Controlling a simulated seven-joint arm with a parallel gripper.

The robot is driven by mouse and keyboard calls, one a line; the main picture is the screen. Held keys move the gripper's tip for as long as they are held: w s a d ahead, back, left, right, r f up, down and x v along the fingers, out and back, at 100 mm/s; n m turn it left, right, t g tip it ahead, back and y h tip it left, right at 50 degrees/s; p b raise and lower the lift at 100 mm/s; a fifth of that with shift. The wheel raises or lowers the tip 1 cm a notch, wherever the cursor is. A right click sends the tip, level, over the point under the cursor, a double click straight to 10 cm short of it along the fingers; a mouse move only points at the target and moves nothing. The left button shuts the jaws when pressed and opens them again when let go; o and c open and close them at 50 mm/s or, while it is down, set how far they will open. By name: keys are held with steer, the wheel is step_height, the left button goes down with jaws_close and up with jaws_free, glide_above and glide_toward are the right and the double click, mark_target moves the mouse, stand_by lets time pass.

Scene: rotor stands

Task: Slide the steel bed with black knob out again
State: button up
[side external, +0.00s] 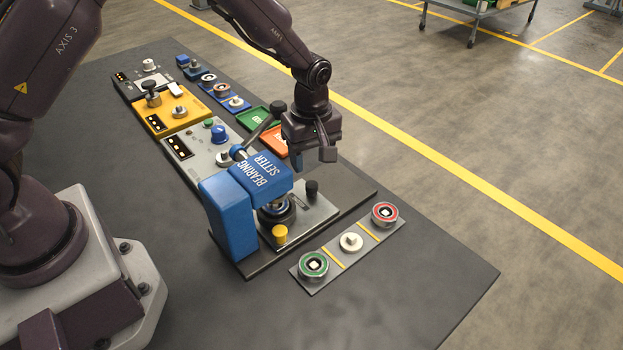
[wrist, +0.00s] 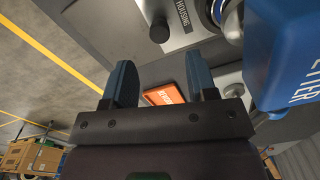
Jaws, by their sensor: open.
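The steel bed (side external: 312,217) is a flat plate in the base of the blue bearing setter (side external: 231,215). Its upright black knob (side external: 311,188) stands near the plate's back right corner; it also shows in the wrist view (wrist: 159,33). A dark round part with a blue and silver top (side external: 275,212) sits on the bed under the blue press head (side external: 262,178), which partly hides it. My gripper (side external: 313,157) is open and empty above the black knob and apart from it. In the wrist view, the knob lies beyond the gap between my fingers (wrist: 160,65).
The press head and its lever (side external: 258,131) stand close to my gripper. A grey strip (side external: 335,262) with several round parts lies to the right. Green (side external: 252,118) and orange (side external: 274,141) trays lie behind.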

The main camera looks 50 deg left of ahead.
mark_target(311, 184)
step_height(311, 184, down, 6)
steer(key=shift+f, duration=0.2)
steer(key=shift+c, duration=0.2)
jaws_close()
steer(key=shift+w+r, duration=0.1)
steer(key=shift+w, duration=5.45)
